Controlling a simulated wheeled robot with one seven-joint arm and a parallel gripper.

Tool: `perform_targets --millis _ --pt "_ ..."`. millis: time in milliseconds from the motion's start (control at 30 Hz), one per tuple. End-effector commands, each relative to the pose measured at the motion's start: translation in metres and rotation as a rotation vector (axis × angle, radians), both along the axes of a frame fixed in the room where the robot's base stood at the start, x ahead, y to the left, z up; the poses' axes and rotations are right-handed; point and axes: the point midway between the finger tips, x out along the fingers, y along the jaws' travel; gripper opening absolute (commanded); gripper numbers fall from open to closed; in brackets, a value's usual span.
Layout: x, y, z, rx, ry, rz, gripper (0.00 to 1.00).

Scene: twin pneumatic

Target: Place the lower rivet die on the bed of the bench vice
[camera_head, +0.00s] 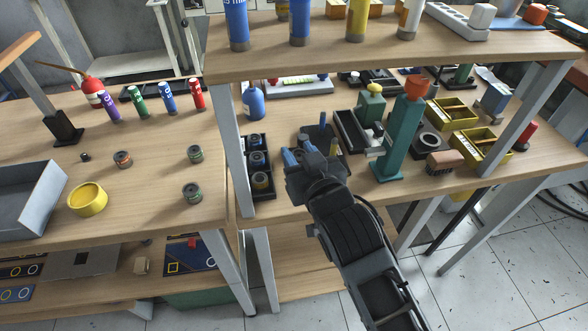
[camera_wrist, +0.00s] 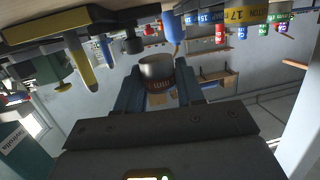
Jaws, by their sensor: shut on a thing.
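My gripper (camera_head: 300,155) is over the right bench in the head view, its blue fingers partly hidden by the wrist. In the wrist view my gripper (camera_wrist: 156,85) is shut on a short grey cylinder (camera_wrist: 157,68) with a brown lettered band, which looks like the rivet die. It is held clear of other things there; the head view hides it. A dark block (camera_head: 320,132), possibly the bench vice, stands behind my gripper and is partly hidden. A tall teal press-like tool (camera_head: 400,130) with an orange top stands to the right. I cannot tell the vice bed for certain.
A dark tray (camera_head: 266,193) with several banded cylinders lies left of my gripper. A shelf (camera_head: 400,50) with bottles hangs over the bench. Yellow bins (camera_head: 452,114) and a brush (camera_head: 444,162) lie to the right. The left bench (camera_head: 150,215) has loose cylinders.

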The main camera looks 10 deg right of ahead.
Motion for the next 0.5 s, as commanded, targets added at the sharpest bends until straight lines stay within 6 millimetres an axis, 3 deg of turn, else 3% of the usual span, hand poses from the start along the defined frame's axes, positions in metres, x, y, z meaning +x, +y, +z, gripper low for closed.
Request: perform_targets --millis 167,500 --pt "0.005 0.011 -0.007 -0.001 -0.003 0.0 0.02" --pt "0.005 0.012 -0.046 0.0 -0.002 0.0 0.02"
